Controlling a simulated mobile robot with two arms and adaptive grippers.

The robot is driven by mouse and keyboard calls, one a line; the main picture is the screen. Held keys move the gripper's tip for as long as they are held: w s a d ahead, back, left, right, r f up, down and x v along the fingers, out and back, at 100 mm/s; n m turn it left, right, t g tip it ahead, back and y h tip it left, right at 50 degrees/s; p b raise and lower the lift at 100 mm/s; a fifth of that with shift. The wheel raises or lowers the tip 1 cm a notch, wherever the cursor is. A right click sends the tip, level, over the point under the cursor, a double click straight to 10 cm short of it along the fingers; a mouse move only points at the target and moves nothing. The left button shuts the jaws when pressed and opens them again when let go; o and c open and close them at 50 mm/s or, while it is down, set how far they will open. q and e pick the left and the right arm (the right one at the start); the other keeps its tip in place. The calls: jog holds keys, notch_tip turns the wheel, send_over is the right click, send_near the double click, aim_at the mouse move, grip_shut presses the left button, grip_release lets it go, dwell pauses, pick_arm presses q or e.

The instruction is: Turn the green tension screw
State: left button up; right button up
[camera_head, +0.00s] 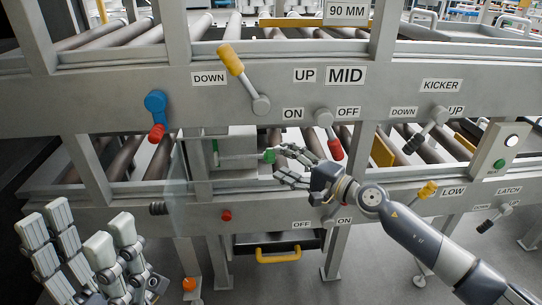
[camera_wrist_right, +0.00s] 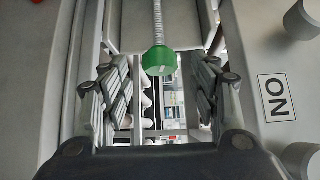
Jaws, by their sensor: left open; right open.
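The green tension screw (camera_head: 269,156) is a green knob at the end of a thin horizontal rod, below the upper panel in the head view. In the right wrist view the green knob (camera_wrist_right: 160,61) hangs on a ridged grey threaded rod (camera_wrist_right: 158,22). My right gripper (camera_head: 284,166) is open with its fingers around the knob's near side. In the wrist view its fingers (camera_wrist_right: 160,95) stand to the left and right of the knob, apart from it. My left gripper (camera_head: 82,245) is open and empty at the lower left, away from the screw.
The upper panel carries a yellow lever (camera_head: 231,60), a blue and red lever (camera_head: 155,112) and a red-tipped lever (camera_head: 335,148). A clear panel (camera_head: 178,195) stands left of the screw. A yellow drawer handle (camera_head: 278,256) and a red button (camera_head: 226,215) are below.

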aim_at(271, 156)
jog(key=x, duration=0.5)
jog(key=shift+a, duration=0.1)
jog(key=c, duration=1.1)
